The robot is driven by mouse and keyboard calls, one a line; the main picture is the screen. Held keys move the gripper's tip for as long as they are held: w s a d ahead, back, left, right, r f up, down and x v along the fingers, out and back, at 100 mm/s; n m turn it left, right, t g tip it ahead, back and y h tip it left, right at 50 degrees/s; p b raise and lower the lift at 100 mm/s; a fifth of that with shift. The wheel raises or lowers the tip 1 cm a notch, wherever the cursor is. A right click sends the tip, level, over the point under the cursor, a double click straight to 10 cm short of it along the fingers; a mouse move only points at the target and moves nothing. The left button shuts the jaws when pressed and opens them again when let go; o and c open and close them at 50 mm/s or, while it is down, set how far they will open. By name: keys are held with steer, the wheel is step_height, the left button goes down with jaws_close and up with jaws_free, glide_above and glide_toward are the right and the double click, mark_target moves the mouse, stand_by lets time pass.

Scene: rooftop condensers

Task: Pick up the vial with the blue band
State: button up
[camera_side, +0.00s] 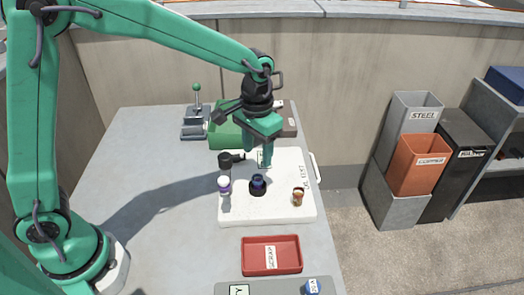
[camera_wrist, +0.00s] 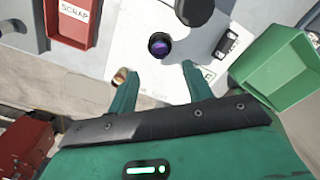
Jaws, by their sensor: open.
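My gripper (camera_side: 266,160) points down over the far part of the white board (camera_side: 240,212). Its two fingers are apart and empty in the wrist view (camera_wrist: 157,75). A dark vial (camera_side: 257,185) with a blue-purple top stands mid-board, nearer the side camera than my gripper; in the wrist view it (camera_wrist: 160,45) lies just beyond the fingertips. A white-topped vial (camera_side: 224,187) with a purple-blue band stands to its left. A brown-orange vial (camera_side: 298,196) stands to its right and shows by the left fingertip in the wrist view (camera_wrist: 120,77). Which band is truly blue I cannot tell.
A black round item (camera_side: 228,160) stands at the board's back left. A green bin (camera_side: 222,137) is behind my gripper. A red SCRAP tray (camera_side: 271,255) lies in front of the board. A lever device (camera_side: 196,122) stands at the back. The table's left side is clear.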

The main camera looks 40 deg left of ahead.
mark_target(257, 176)
steer(key=shift+f, duration=1.1)
steer(key=shift+f, duration=0.1)
steer(key=shift+s+f, duration=0.1)
steer(key=shift+f, duration=2.4)
steer(key=c, duration=1.1)
